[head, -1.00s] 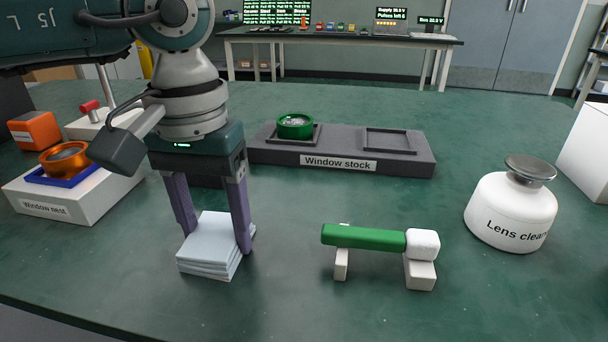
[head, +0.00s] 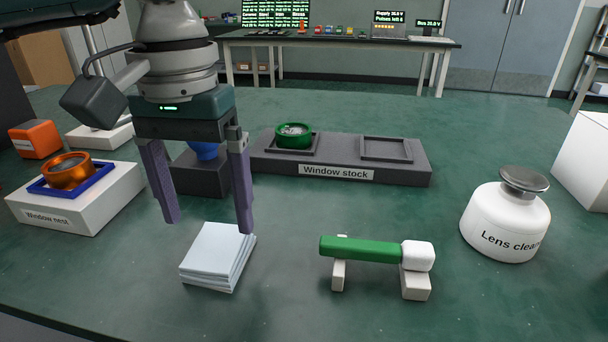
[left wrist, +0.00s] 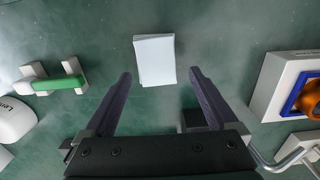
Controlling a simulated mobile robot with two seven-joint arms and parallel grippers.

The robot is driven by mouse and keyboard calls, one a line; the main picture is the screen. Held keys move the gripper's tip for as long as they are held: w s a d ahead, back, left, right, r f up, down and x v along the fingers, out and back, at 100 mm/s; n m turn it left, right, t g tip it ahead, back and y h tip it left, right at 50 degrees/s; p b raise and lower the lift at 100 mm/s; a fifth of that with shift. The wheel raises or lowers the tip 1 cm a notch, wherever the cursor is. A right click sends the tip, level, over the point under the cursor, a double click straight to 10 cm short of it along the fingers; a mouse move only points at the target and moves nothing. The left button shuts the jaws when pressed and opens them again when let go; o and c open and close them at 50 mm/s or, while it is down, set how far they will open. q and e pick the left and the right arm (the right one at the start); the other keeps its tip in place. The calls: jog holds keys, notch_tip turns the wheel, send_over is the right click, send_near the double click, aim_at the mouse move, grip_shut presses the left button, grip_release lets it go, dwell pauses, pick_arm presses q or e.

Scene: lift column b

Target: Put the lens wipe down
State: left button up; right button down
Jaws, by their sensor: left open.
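The lens wipes are a stack of pale blue-white sheets (head: 215,254) lying on the green bench. The stack also shows in the left wrist view (left wrist: 154,60), beyond the fingertips. My left gripper (head: 206,226) is open, with its two purple fingers above and just behind the stack. Nothing shows between the fingers, and they look apart from the stack. I cannot make out a single separate wipe. My right gripper is not in view.
A green-handled tool with a white head (head: 375,251) rests on two white supports to the right. A white lens cleaner bottle (head: 506,222) stands farther right. The window nest (head: 75,205) is at left, the grey window stock tray (head: 405,174) behind.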

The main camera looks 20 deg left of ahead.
aim_at(216, 242)
pick_arm(q)
notch_tip(216, 242, up, 8)
jog(key=shift+d+f+p, duration=0.15)
jog(key=shift+f+p, duration=0.1)
jog(key=shift+p, duration=0.15)
